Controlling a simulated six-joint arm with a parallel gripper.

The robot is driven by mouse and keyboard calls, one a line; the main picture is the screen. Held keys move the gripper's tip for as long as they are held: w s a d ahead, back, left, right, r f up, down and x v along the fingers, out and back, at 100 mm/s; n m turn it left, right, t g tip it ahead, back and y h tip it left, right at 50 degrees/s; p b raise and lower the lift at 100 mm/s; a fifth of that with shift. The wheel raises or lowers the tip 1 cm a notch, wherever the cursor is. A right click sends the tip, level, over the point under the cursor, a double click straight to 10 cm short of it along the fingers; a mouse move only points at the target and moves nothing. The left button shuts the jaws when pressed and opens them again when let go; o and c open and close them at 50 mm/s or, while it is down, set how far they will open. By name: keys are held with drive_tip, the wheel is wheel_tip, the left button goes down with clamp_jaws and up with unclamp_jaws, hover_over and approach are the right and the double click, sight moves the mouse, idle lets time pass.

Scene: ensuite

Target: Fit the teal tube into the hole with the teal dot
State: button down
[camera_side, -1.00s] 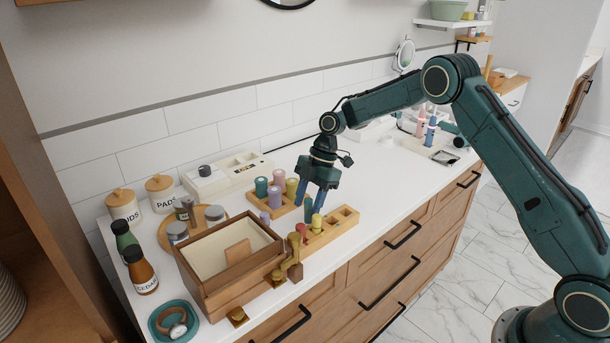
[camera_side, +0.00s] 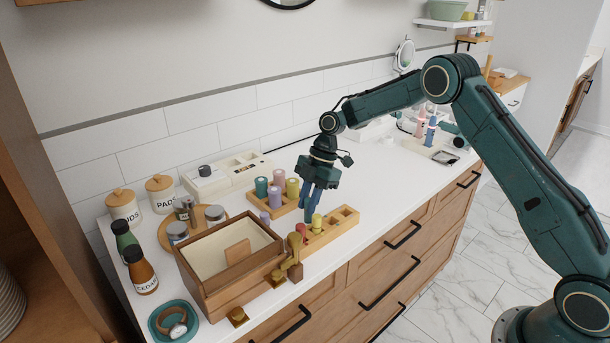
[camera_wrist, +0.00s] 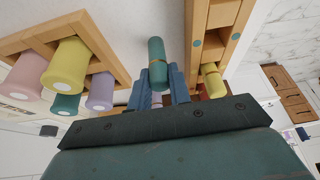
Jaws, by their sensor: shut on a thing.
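The rack also shows in the wrist view (camera_wrist: 195,22), with square holes. Teal dots (camera_wrist: 197,42) mark both rims there, near an empty hole (camera_wrist: 213,47).
A yellow tube (camera_side: 316,222) and a red tube (camera_side: 301,229) stand in the front rack. The back rack (camera_side: 287,208) holds several tubes, including another teal one (camera_side: 261,187). An open wooden box (camera_side: 215,290) is at left.

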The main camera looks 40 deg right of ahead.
sight(309, 199)
wheel_tip(309, 199, up, 10)
idle(0.6)
drive_tip(key=shift+r, duration=0.1)
idle(0.4)
drive_tip(key=s+d+r, duration=0.1)
drive_tip(key=s+r, duration=0.5)
drive_tip(key=r, duration=0.4)
drive_tip(key=shift+s+d+r, duration=0.3)
drive_tip(key=shift+s+d, duration=0.05)
drive_tip(key=shift+f, duration=10)
drive_tip(key=shift+f, duration=0.1)
